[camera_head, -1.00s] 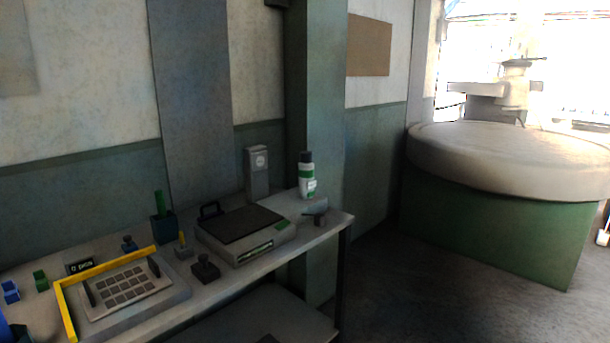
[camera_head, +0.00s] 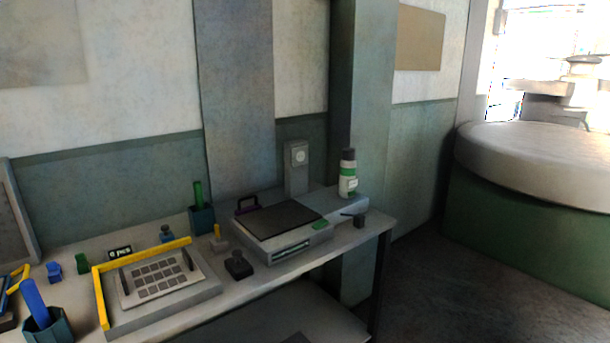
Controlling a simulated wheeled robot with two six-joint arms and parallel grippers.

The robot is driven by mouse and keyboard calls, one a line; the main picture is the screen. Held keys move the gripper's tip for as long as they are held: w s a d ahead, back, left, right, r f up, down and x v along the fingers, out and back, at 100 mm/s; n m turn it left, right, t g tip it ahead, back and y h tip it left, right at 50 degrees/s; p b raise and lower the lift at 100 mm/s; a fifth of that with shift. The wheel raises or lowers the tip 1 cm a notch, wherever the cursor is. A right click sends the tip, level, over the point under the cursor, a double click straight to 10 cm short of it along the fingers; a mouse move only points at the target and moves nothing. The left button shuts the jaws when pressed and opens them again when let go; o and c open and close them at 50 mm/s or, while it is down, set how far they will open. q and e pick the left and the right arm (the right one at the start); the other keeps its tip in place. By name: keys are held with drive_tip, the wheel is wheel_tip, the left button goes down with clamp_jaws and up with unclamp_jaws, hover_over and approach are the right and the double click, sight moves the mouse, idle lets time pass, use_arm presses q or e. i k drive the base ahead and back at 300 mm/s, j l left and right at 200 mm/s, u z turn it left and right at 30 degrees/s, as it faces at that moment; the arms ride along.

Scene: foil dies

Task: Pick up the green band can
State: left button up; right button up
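The green band can (camera_head: 348,173) is a white can with a green band and a dark cap. It stands upright at the right end of the bench (camera_head: 345,249), near the wall pillar. Neither of my grippers shows in the head view, and nothing touches the can.
A flat scale-like device (camera_head: 283,226) and a grey upright post (camera_head: 297,168) stand left of the can. A yellow-edged tray (camera_head: 163,289), a dark knob (camera_head: 238,265) and cups with sticks stand further left. Floor (camera_head: 440,290) is open at right.

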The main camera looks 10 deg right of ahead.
sight(348, 180)
drive_tip(key=i+l+u, duration=0.15)
drive_tip(key=l, duration=0.2)
drive_tip(key=i+l+u, duration=0.15)
drive_tip(key=l, duration=0.25)
drive_tip(key=i+l+u, duration=0.15)
drive_tip(key=l, duration=0.25)
drive_tip(key=i+l+u, duration=0.15)
drive_tip(key=l, duration=0.3)
drive_tip(key=i+l+u, duration=0.15)
drive_tip(key=l, duration=0.25)
